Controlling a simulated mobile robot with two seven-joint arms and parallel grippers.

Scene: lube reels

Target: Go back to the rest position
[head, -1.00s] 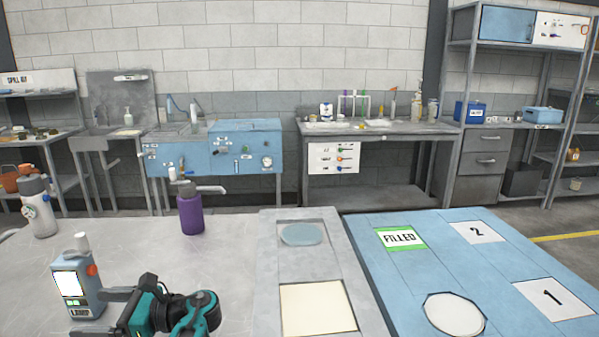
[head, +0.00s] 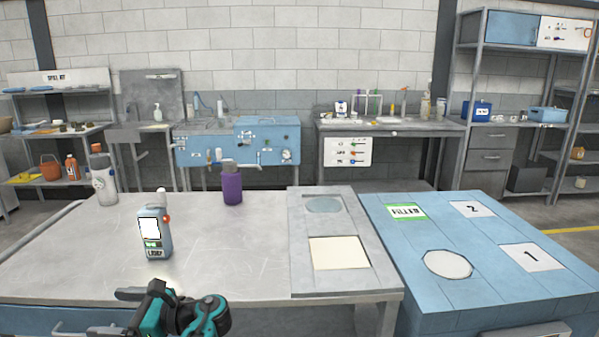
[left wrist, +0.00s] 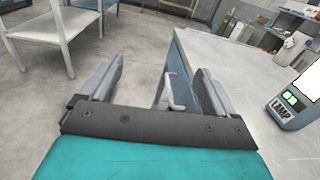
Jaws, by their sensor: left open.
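My left gripper (head: 128,312) is low in the head view, in front of the near edge of the grey table. In the left wrist view its two fingers (left wrist: 157,90) are spread apart with nothing between them, over the floor beside the table. A blue handheld device marked LAMP (head: 155,235) stands upright on the table, apart from the gripper. It also shows at the right of the left wrist view (left wrist: 292,108). My right gripper is in neither view.
The grey table (head: 240,265) also holds a purple bottle (head: 232,188), a white bottle (head: 103,178) and a panel with a cream square (head: 338,253). A blue table (head: 500,285) with FILLED, 1 and 2 labels adjoins on the right. The table's left middle is mostly clear.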

